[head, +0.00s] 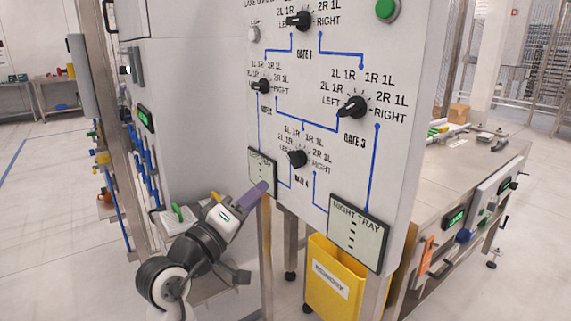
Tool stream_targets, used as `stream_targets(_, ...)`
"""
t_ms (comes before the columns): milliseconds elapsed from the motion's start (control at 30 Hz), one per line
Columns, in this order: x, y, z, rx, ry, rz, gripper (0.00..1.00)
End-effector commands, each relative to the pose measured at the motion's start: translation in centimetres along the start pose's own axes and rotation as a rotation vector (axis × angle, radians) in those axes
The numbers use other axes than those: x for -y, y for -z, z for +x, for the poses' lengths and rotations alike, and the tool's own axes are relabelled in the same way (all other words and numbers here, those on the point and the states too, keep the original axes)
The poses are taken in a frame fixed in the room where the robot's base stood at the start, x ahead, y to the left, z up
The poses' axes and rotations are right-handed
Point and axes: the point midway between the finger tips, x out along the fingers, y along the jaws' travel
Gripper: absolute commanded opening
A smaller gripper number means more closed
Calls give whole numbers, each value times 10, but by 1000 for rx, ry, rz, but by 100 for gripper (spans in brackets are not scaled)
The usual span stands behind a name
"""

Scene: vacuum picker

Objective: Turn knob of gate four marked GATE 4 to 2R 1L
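The GATE 4 knob (297,158) is a small black dial low on the white panel (400,60). Its labels run around it, with LEFT at its left, 2R 1L at its upper right and RIGHT at its lower right. Its pointer seems to face left, but it is too small to be sure. My gripper (257,192) is below and left of the knob, apart from it, in front of the left tray display. It ends in a purple tip, and I cannot see whether its fingers are open or shut. Nothing held is visible.
The GATE 1 (299,20), GATE 2 (262,86) and GATE 3 (352,107) knobs sit above on the same panel. A RIGHT TRAY display (357,234) is at lower right. A yellow bin (335,279) stands below. A steel bench (450,180) is at right.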

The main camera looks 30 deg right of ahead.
Motion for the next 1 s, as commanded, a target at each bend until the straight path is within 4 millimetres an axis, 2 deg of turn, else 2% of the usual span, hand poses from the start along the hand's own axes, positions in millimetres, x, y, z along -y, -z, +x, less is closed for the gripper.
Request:
stream_targets(300, -3, 1, 69, 0, 0, 0, 36)
stream_targets(500, -2, 2, 101, -3, 1, 2, 36)
stream_targets(700, 0, 2, 116, -5, 1, 3, 36)
stream_targets(1000, 0, 2, 117, -6, 1, 3, 36)
